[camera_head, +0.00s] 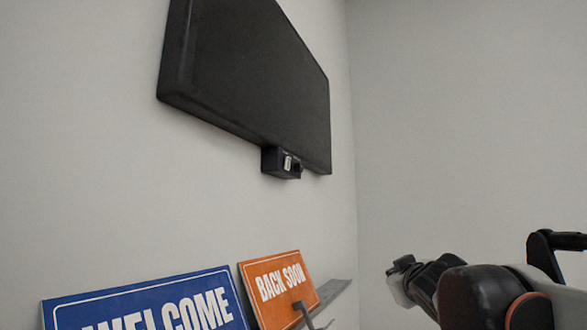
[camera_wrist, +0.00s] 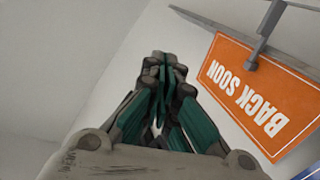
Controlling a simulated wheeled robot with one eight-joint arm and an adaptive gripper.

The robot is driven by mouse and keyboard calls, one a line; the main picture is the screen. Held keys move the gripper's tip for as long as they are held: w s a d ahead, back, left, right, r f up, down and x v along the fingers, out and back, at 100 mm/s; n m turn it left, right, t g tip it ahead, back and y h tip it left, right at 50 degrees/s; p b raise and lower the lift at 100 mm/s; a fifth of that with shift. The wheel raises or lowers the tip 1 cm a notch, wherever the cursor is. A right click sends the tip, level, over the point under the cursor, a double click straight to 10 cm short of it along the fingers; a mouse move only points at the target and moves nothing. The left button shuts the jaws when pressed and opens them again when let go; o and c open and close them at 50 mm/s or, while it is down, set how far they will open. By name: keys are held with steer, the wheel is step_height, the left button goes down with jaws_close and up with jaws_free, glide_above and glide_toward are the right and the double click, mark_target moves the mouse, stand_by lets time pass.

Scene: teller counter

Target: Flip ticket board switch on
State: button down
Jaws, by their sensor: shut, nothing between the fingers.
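The ticket board (camera_head: 260,85) is a dark, blank panel high on the left wall in the head view. A small black box (camera_head: 281,162) sits under its lower edge, with a light switch (camera_head: 288,163) on its face. I cannot tell the switch's exact position. My gripper (camera_wrist: 164,68) shows in the wrist view, its green-sided fingers shut together and empty. In the head view my arm reaches in from the lower right, well below the switch and apart from it. The board and switch are not in the wrist view.
An orange BACK SOON sign (camera_head: 279,289) and a blue WELCOME sign (camera_head: 150,306) stand low along the left wall. The orange sign (camera_wrist: 258,95) is right of my gripper in the wrist view. Grey metal strips are near it. The wall space between signs and board is clear.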

mark_target(287, 163)
steer(key=w+a+r+n+y+p, duration=0.2)
steer(key=w+a+r+n+p, duration=0.1)
steer(key=r, duration=0.6)
steer(key=w+a+r+n+t+y+p, duration=0.1)
steer(key=w+a+r+n+y+p, duration=0.1)
steer(key=w+a+r+p, duration=0.3)
steer(key=w+a+r+n+t+y+p, duration=0.1)
steer(key=w+a+r+n+y+p, duration=0.2)
steer(key=r, duration=1)
steer(key=shift+w+a+r+n+y+p, duration=0.25)
steer(key=shift+w+a+y+p, duration=0.2)
steer(key=shift+w+y, duration=0.45)
steer(key=shift+w, duration=0.15)
steer(key=w+a+r+p, duration=0.1)
steer(key=w+a, duration=0.2)
steer(key=a, duration=0.5)
steer(key=shift+w+p, duration=0.15)
steer(key=shift+p, duration=0.2)
steer(key=shift+a+r, duration=0.1)
steer(key=shift+r, duration=0.05)
steer(key=shift+w+a, duration=0.15)
steer(key=shift+a, duration=0.2)
steer(key=shift+w+a+r+p, duration=0.1)
steer(key=shift+a+p, duration=0.2)
steer(key=shift+p, duration=0.05)
steer(key=shift+d, duration=0.15)
